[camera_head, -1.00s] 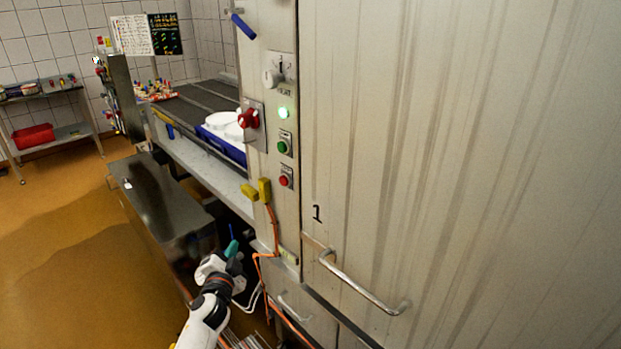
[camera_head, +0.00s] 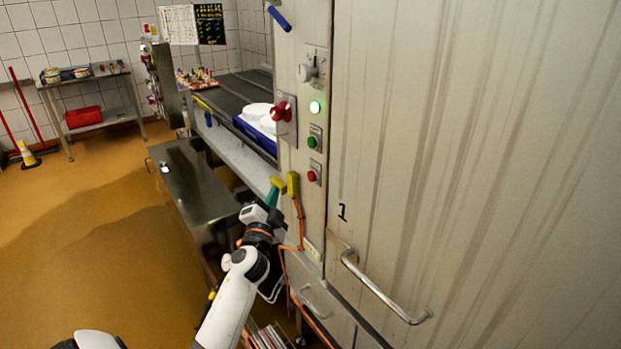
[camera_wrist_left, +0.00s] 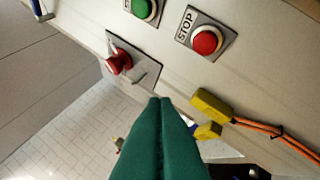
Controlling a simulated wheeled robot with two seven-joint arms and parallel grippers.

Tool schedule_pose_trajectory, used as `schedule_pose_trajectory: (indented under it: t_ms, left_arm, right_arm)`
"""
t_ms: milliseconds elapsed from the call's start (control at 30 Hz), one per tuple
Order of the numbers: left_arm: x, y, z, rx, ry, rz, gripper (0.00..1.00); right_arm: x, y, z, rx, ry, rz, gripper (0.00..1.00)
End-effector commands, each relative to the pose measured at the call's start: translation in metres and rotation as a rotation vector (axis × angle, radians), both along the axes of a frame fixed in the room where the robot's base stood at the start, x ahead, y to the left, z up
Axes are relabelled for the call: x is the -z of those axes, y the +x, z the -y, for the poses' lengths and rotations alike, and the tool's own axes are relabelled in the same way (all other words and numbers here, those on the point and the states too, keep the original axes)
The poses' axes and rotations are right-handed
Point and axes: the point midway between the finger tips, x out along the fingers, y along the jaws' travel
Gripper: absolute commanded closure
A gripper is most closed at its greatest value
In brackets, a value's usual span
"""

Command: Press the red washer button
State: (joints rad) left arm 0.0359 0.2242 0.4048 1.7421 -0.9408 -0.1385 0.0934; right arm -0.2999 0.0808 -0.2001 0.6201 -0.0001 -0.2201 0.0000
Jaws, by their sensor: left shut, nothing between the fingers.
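The red button (camera_head: 312,176) is the lowest button on the washer's narrow control panel. In the left wrist view the red button (camera_wrist_left: 205,42) sits on a plate marked STOP at the upper right. The green button (camera_head: 312,142) is just above it on the panel; it shows in the wrist view (camera_wrist_left: 143,8) at the top edge. My left gripper (camera_head: 276,190) has green fingers, shut and empty, below and left of the red button, apart from it. In the wrist view its fingertips (camera_wrist_left: 160,101) point up, below the button. My right gripper is not in view.
Yellow plugs (camera_head: 293,184) with orange cables stick out beside my left gripper, close to the panel. A red rotary switch (camera_head: 281,112) juts out above left. A metal door handle (camera_head: 385,290) is at the lower right. Open floor (camera_head: 90,230) lies left.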

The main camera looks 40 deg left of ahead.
Motion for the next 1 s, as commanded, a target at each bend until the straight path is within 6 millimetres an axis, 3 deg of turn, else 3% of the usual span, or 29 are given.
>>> schedule_pose_trajectory:
  t_ms: [500,1000]
  left_arm:
    - [0.002,0.065,0.019,0.0,-0.002,0.002,1.0]
    - [0.0,0.077,0.022,0.001,-0.001,0.0,1.0]
  right_arm:
    - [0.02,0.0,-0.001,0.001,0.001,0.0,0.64]
    - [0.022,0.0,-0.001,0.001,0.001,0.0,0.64]
